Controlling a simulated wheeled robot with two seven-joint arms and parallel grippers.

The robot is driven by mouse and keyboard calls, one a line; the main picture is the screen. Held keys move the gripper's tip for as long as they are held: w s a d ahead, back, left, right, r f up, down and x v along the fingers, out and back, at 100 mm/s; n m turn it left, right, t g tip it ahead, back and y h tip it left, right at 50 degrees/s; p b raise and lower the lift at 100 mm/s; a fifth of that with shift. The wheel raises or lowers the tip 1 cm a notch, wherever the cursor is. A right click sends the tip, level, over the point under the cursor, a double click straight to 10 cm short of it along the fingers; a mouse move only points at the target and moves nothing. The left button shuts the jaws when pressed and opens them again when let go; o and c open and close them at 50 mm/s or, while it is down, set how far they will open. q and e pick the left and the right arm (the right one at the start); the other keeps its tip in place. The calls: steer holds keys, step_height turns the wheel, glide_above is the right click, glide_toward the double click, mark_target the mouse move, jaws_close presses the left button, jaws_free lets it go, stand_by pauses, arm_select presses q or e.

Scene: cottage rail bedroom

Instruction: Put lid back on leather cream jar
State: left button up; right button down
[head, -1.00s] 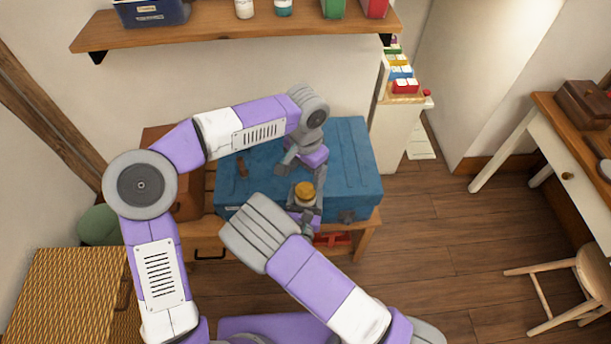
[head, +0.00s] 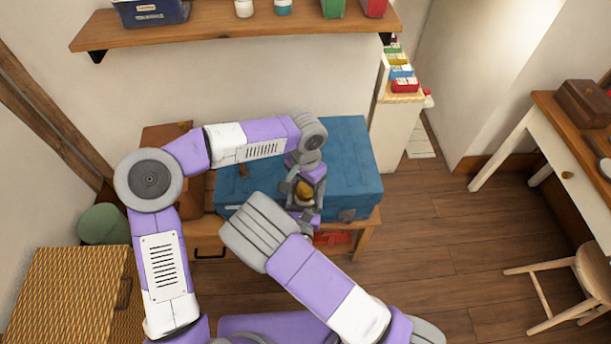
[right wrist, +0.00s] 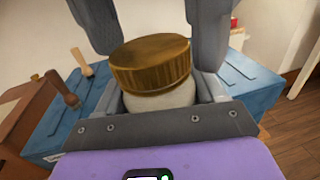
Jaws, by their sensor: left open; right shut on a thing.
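The leather cream jar (right wrist: 160,101) is pale and upright in my right gripper (right wrist: 162,110), which is shut on it above the blue chest. The brass-coloured lid (right wrist: 152,64) sits on top of the jar; I cannot tell whether it is fully tightened. The lid also shows in the head view (head: 304,189). My left gripper (head: 302,182) is open and comes down from above, with its fingers on either side of the lid. Those grey fingers also show in the right wrist view (right wrist: 150,35). Whether they touch the lid is unclear.
The blue chest (head: 350,160) stands on a wooden bench below the grippers, with a wooden-handled tool (head: 243,171) on its left. A brown case (head: 165,140) is left of it. A shelf (head: 230,30) with bottles and boxes runs above.

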arm_select(q)
steer(key=shift+f, duration=0.3)
steer(key=c, duration=1.1)
steer(key=o, duration=1.3)
step_height(320, 180, up, 12)
steer(key=shift+r, duration=0.1)
